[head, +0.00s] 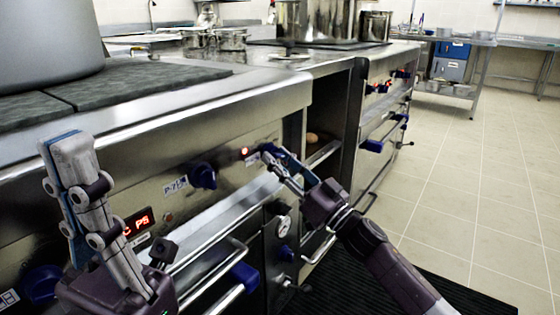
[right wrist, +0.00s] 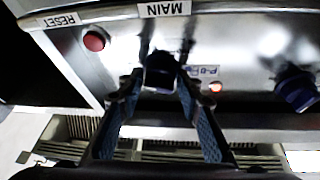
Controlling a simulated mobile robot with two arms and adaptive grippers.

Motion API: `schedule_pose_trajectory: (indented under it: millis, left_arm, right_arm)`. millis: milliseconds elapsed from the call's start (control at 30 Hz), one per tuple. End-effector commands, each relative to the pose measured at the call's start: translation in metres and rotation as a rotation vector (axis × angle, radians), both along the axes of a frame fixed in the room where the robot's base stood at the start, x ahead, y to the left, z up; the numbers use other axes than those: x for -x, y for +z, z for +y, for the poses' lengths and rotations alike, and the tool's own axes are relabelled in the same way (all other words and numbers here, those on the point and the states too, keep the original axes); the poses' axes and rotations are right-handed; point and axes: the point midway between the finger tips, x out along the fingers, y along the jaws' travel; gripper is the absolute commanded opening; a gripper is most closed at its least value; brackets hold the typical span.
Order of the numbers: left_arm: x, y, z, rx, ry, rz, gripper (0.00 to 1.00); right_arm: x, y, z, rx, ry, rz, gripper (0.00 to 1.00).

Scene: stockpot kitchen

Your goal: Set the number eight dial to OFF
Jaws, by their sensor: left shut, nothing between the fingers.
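The number eight dial (right wrist: 160,72) is a dark blue knob on the steel front panel, beside a label reading P-8 (right wrist: 207,72) in the right wrist view. In the head view the dial is largely hidden by my right gripper (head: 270,155). My right gripper also shows in the right wrist view (right wrist: 160,80), open, with one finger on each side of the dial. Whether the fingers touch it is unclear, and its setting cannot be read. My left gripper (head: 60,147) is shut and empty, pointing up in front of the panel at the left.
A lit red lamp (head: 244,152) is by the P-8 label. Another blue dial (head: 202,175) is further left, near a red display (head: 138,222). A red button (right wrist: 94,40) is by the RESET label. Oven handles (head: 245,275) protrude below. The tiled floor (head: 480,170) is clear at right.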

Motion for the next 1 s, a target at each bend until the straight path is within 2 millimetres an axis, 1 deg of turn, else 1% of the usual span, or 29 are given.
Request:
schedule_pose_trajectory:
  millis: [33, 200, 233, 467, 633, 767, 1000]
  left_arm:
    - [0.0, -0.0001, -0.0001, 0.0, 0.0, 0.0, 0.0]
    - [0.0, -0.0001, -0.0001, 0.0, 0.0, 0.0, 0.0]
    - [0.0, -0.0001, -0.0001, 0.0, 0.0, 0.0, 0.0]
    - [0.0001, 0.0005, 0.0, 0.0, -0.001, 0.0, 0.0]
    - [0.0, 0.001, 0.0002, 0.001, -0.001, 0.003, 0.0]
    - [-0.0004, 0.0005, 0.0007, 0.003, -0.001, 0.008, 0.0]
    - [-0.0025, -0.004, 0.001, 0.004, -0.001, 0.024, 0.0]
  right_arm:
    - [0.0001, -0.0001, -0.0002, 0.0, 0.0, 0.0, 0.25]
    - [0.0002, -0.0001, -0.0002, 0.0, 0.0, 0.0, 0.07]
    - [0.0002, -0.0002, -0.0002, 0.0, 0.0, 0.0, 0.05]
    - [-0.0001, -0.0003, -0.0004, 0.014, 0.0, -0.018, 0.05]
    - [-0.001, -0.0002, -0.001, 0.053, -0.001, -0.072, 0.05]
    - [-0.0018, 0.0003, -0.0016, 0.106, -0.001, -0.145, 0.05]
    - [-0.0032, -0.0002, -0.0027, 0.234, 0.0, -0.321, 0.05]
